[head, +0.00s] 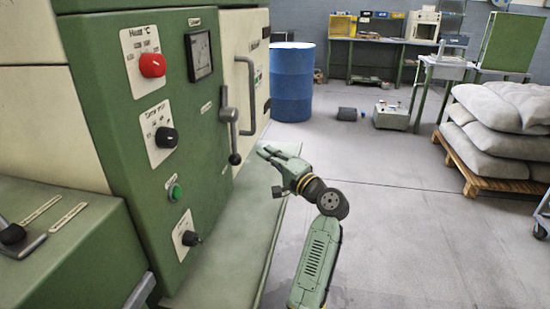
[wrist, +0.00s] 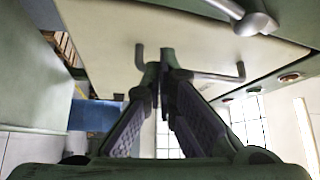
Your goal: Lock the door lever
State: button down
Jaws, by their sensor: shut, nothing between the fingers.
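The door lever (head: 229,120) is a grey lever with a dark ball knob at its lower end. It hangs downward on the green front of the machine, next to the door edge. A grey lever part, probably the same lever, shows at the top right of the wrist view (wrist: 235,12). The cream door (head: 241,68) carries a bent grey bar handle (head: 251,95). My gripper (head: 264,151) is shut and empty, to the right of the lever's knob and below the handle. In the wrist view its fingertips (wrist: 167,58) overlap the handle (wrist: 208,76); contact cannot be told.
The green panel holds a red knob (head: 152,65), black knobs and a green button (head: 175,192). A green ledge (head: 240,225) lies below my gripper. A blue barrel (head: 292,85) stands behind. Sacks on a pallet (head: 470,183) are at right.

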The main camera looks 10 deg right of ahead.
jog(key=shift+w+a+f+p, duration=0.15)
jog(key=shift+a+p, duration=0.55)
jog(key=shift+a, duration=0.55)
jog(key=shift+w+a+p, duration=0.1)
jog(key=shift+a+p, duration=0.55)
jog(key=shift+a, duration=0.55)
